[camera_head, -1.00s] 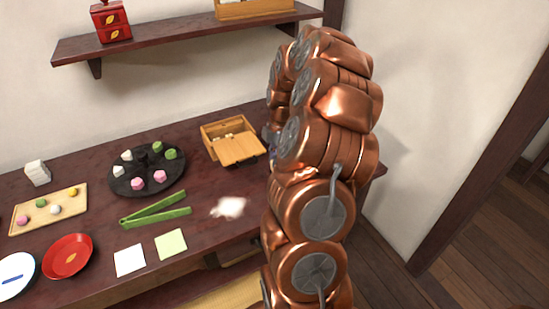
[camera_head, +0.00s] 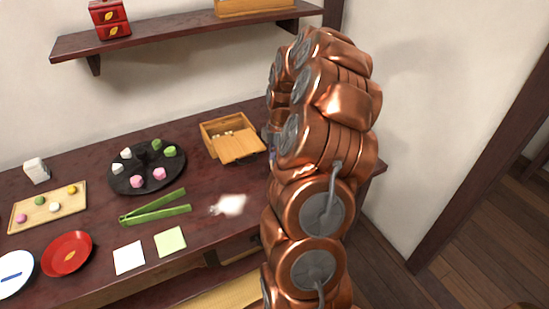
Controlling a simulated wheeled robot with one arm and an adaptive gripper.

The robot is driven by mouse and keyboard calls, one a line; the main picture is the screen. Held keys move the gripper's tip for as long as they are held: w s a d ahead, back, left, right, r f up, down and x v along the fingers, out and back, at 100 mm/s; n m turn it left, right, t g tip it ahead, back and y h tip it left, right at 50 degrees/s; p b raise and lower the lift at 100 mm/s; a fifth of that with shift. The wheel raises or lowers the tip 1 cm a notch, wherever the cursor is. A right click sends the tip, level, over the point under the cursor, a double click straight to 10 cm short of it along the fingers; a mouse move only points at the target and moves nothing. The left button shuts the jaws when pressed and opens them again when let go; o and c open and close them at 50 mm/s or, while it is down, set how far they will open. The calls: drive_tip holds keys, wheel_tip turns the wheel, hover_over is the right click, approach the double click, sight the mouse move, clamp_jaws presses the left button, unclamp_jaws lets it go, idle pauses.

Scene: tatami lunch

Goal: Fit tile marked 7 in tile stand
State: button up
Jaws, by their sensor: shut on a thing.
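I cannot make out the tile marked 7 or the tile stand in the head view. My copper-coloured arm rises across the middle right and bends over toward the back of the table. Its end goes down behind its own links, beside the wooden box, so my gripper's fingers and anything between them are hidden. The wooden box (camera_head: 211,143) stands at the back of the dark table, just left of my arm. Its lid (camera_head: 239,148) lies slanted across its front, and small pale pieces show inside, too small to read.
Left of the box are a round black tray (camera_head: 123,184) with several coloured pieces and green tongs (camera_head: 155,212). Further left are a wooden tray (camera_head: 22,206), a red dish (camera_head: 67,253) and a white block (camera_head: 36,170). A shelf (camera_head: 180,34) hangs above.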

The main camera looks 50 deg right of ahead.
drive_tip(key=shift+f+b, duration=0.3)
drive_tip(key=shift+f, duration=0.4)
drive_tip(key=o, duration=0.8)
wheel_tip(320, 180, up, 12)
drive_tip(key=d, duration=0.1)
drive_tip(key=shift+s+d, duration=0.15)
drive_tip(key=shift+s, duration=0.1)
idle(0.7)
